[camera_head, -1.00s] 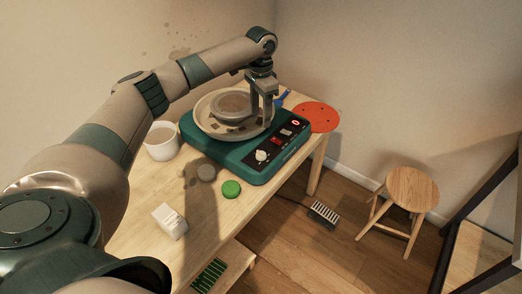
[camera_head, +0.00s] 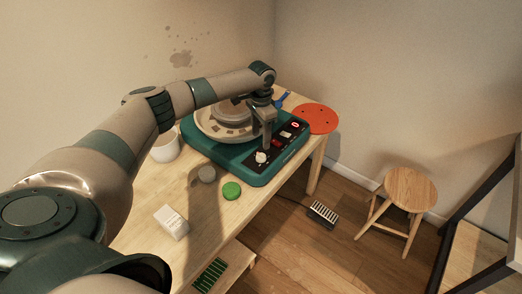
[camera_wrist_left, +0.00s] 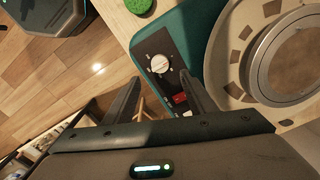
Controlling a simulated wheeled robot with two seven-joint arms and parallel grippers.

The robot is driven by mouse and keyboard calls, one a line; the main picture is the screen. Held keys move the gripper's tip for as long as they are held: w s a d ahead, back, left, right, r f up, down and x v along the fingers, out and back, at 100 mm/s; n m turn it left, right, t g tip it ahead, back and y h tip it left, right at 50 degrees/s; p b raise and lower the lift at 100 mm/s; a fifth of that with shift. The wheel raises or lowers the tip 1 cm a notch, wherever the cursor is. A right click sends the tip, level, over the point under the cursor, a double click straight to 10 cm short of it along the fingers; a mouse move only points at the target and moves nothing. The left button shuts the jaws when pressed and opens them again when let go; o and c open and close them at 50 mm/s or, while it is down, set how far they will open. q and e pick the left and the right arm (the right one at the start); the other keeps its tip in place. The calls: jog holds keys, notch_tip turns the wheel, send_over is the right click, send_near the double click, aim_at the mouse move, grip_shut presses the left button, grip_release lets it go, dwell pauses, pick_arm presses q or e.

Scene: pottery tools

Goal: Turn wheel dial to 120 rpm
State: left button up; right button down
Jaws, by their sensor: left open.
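The pottery wheel (camera_head: 215,157) is a green box with a round basin and wheel head, standing on the wooden table. Its white speed dial (camera_head: 261,157) is at the near end of the black control panel (camera_head: 272,151). My left gripper (camera_head: 266,147) points down over the panel, close to the dial and partly in front of the panel. My right gripper is not in view.
A red switch (camera_wrist_left: 180,98) sits beside the dial on the panel. The basin (camera_wrist_left: 230,62) rises next to the fingers. A green disc (camera_head: 231,190), a grey lump (camera_head: 207,174), a white box (camera_head: 171,222) and a white pot (camera_head: 165,149) stand nearby. A red bat (camera_head: 316,118) lies behind.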

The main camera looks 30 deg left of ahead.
aim_at(261, 154)
pick_arm(q)
notch_tip(261, 154, down, 9)
jog(key=shift+f+p, duration=0.1)
jog(key=shift+p, duration=0.8)
jog(key=shift+c, duration=0.2)
jog(key=c, duration=1)
